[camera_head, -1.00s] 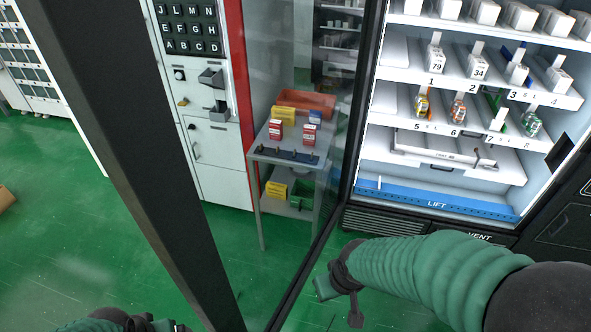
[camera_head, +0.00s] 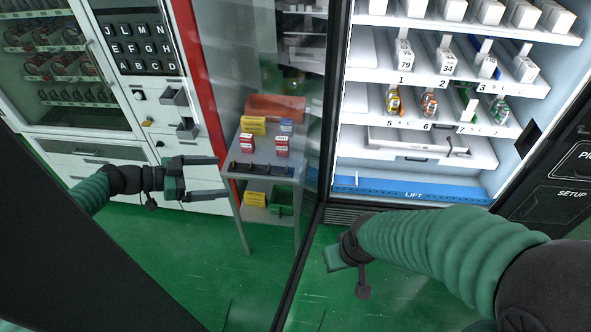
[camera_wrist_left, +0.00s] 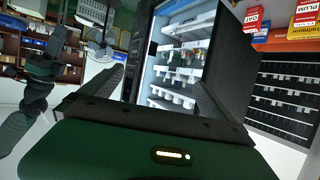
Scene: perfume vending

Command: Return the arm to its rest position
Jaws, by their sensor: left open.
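My left gripper (camera_head: 222,178) comes in from the left in the head view. Its two long grey fingers point right, spread apart with nothing between them. They appear near the left edge of the small table (camera_head: 240,185). In the left wrist view, the gripper (camera_wrist_left: 160,92) also shows wide-apart fingers, with the open vending machine (camera_wrist_left: 185,55) beyond them. My right arm, in a green ribbed sleeve, reaches in from the lower right. The end of my right gripper (camera_head: 340,256) shows below the machine's front, but its fingers are hidden.
The open vending machine (camera_head: 410,187) holds boxes and small bottles on shelves. A glass door with a dark frame (camera_head: 316,235) crosses the middle. The table carries small boxes and a red bin (camera_head: 275,106). Another machine (camera_head: 70,145) stands behind the left arm. Green floor is clear below.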

